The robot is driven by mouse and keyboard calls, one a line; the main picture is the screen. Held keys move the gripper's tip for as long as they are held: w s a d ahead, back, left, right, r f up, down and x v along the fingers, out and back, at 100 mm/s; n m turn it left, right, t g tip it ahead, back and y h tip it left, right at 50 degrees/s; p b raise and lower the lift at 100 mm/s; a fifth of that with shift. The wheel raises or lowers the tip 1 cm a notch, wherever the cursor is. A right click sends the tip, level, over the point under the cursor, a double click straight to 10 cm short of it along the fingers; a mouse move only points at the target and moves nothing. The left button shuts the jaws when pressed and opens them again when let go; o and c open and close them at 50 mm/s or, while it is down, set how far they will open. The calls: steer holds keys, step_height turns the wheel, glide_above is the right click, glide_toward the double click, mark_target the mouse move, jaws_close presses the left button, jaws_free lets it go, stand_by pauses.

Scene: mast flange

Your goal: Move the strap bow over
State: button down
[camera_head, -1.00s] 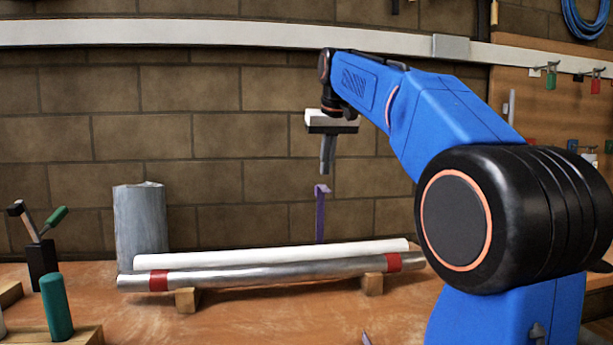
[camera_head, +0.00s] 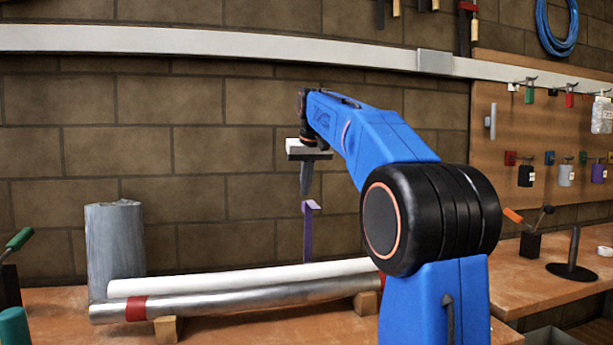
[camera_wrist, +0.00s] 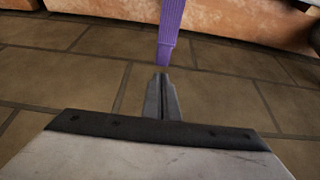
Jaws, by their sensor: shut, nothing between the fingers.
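A thin purple upright piece with a short bent top (camera_head: 309,232), likely the strap bow, stands behind the tubes in front of the brick wall. In the wrist view the purple strip (camera_wrist: 169,32) comes in from the top edge and ends just ahead of the fingertips. My gripper (camera_head: 305,192) points down with its grey fingers together and empty. Its tips are just above the purple top in the head view; I cannot tell if they touch. The shut fingers also show in the wrist view (camera_wrist: 160,82).
A white tube (camera_head: 240,276) and a silver tube with red bands (camera_head: 220,300) lie across wooden blocks on the table. A grey cylinder (camera_head: 115,245) stands at left. A pegboard (camera_head: 545,140) with hanging tools is at right, above a second bench (camera_head: 520,285).

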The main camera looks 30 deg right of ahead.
steer(key=shift+x, duration=1.05)
steer(key=shift+s, duration=0.1)
